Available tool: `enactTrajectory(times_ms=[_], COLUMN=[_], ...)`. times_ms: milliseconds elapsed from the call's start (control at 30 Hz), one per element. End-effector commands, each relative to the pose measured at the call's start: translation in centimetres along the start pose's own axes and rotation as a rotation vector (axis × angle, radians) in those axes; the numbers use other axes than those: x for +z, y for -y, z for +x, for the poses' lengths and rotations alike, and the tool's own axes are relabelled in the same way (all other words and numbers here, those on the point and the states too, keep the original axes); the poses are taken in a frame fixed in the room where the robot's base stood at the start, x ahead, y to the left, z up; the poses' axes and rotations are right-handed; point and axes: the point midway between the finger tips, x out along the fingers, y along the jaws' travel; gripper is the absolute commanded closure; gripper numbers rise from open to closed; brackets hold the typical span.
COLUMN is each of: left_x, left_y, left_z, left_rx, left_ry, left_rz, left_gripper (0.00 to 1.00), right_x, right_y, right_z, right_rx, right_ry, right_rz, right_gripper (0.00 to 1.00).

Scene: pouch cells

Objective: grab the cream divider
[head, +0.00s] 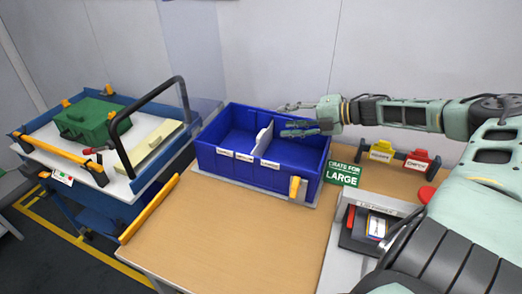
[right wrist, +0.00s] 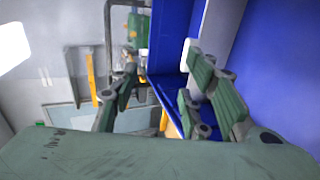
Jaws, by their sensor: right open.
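The pale cream divider (head: 263,140) stands upright across the blue crate (head: 232,172), splitting it into a left and a right compartment. My right gripper (head: 284,120) is open over the crate's right compartment, just right of the divider's far end, with nothing in it. In the right wrist view my right gripper (right wrist: 160,68) shows its two fingers spread, with blue crate walls beside and behind them. A pale strip (right wrist: 186,55) by one finger may be the divider's edge; I cannot tell if it touches. My left gripper is not in view.
A cart (head: 28,132) at left carries a green box (head: 92,120) and a cream slab (head: 160,146). A green sign (head: 342,175), yellow and red blocks (head: 382,150) and a device (head: 366,235) stand to the right. The table front (head: 225,235) is clear.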

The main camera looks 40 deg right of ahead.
Motion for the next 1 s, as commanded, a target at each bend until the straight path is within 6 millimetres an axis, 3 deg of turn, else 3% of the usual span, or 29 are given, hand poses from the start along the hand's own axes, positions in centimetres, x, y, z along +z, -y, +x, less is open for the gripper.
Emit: enactTrajectory(times_ms=[33,267,300,767,1000], left_x=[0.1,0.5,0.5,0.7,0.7], left_y=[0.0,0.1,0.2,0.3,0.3], left_z=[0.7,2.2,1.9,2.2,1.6], left_rx=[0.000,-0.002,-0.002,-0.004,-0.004], left_ry=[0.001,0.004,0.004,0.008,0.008], left_rz=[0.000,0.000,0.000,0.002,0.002], left_gripper=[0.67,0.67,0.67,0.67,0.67], right_x=[0.0,0.0,0.1,0.0,0.0], right_y=[1.6,5.9,5.2,5.3,5.0], right_z=[0.6,2.3,2.5,4.7,7.3], right_rx=[0.003,0.007,0.009,0.005,0.007], right_ry=[0.001,0.001,0.002,0.001,-0.001], right_rz=[0.006,0.003,0.000,0.000,0.001], right_gripper=[0.57,0.57,0.57,0.57,0.57])
